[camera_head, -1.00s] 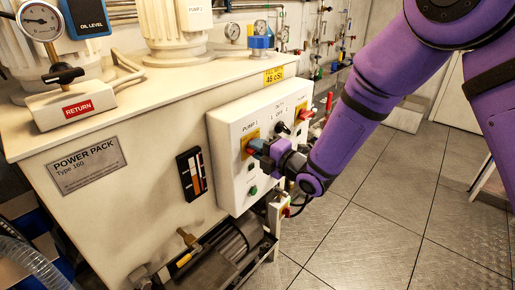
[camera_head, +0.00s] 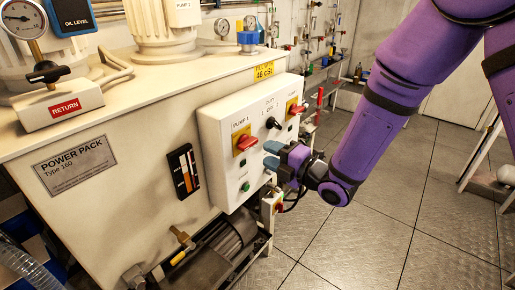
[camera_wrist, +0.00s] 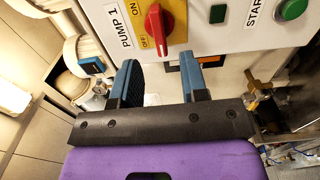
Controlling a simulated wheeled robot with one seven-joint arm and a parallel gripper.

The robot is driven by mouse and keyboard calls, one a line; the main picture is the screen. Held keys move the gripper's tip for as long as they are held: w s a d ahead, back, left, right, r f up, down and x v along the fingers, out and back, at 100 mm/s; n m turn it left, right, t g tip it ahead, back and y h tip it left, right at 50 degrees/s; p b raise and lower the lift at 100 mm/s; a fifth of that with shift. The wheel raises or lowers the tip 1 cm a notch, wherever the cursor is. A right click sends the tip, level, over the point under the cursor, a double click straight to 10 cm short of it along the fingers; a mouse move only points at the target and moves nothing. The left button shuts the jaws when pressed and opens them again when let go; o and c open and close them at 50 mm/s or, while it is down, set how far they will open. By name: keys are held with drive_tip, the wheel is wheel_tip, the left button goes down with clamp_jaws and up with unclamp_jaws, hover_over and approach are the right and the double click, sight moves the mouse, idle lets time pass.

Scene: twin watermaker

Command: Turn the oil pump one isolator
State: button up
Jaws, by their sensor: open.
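The pump 1 isolator (camera_head: 245,143) is a red handle on a yellow plate at the upper left of the white control box's front. In the wrist view the red handle (camera_wrist: 158,28) shows near the top, with ON and OFF marks beside it. There it runs roughly up the picture, along the OFF and ON side of the plate. My gripper (camera_head: 271,154) is open, with two blue fingers, to the right of and slightly below the handle. In the wrist view my gripper (camera_wrist: 162,78) has empty space between its fingers, and the handle lies beyond them, apart from them.
The white control box (camera_head: 222,120) also carries a second red isolator (camera_head: 296,108), a black selector (camera_head: 273,123) and a green button (camera_head: 245,186). The power pack (camera_head: 130,200) stands behind it, with a motor (camera_head: 225,245) below.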

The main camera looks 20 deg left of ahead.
drive_tip(key=shift+v, duration=1.6)
drive_tip(key=w+d+r+m+t+h, duration=0.25)
drive_tip(key=d+r+m+h, duration=0.3)
drive_tip(key=d, duration=0.45)
drive_tip(key=w+d+r+m+t+h, duration=0.25)
drive_tip(key=d+r+m+h, duration=0.25)
drive_tip(key=d+r+m, duration=0.3)
drive_tip(key=s+d+r+m+g+h, duration=0.1)
drive_tip(key=s+d+r+m+h, duration=0.15)
drive_tip(key=d, duration=0.35)
drive_tip(key=s+d+r+m+g+h, duration=0.1)
drive_tip(key=s+d+m, duration=0.25)
drive_tip(key=d, duration=0.25)
drive_tip(key=s+d+r+m+g+h, duration=0.1)
drive_tip(key=s+d+m, duration=0.3)
drive_tip(key=s, duration=0.6)
drive_tip(key=s+d+r+m+g+h, duration=0.1)
drive_tip(key=s+d+m+g, duration=0.2)
drive_tip(key=s+d+m, duration=0.2)
drive_tip(key=s+m, duration=0.3)
drive_tip(key=s, duration=0.2)
drive_tip(key=shift+s+d+r+g+h, duration=0.2)
drive_tip(key=shift+s+r+g+h, duration=0.1)
drive_tip(key=shift+r, duration=0.1)
drive_tip(key=shift+w, duration=0.1)
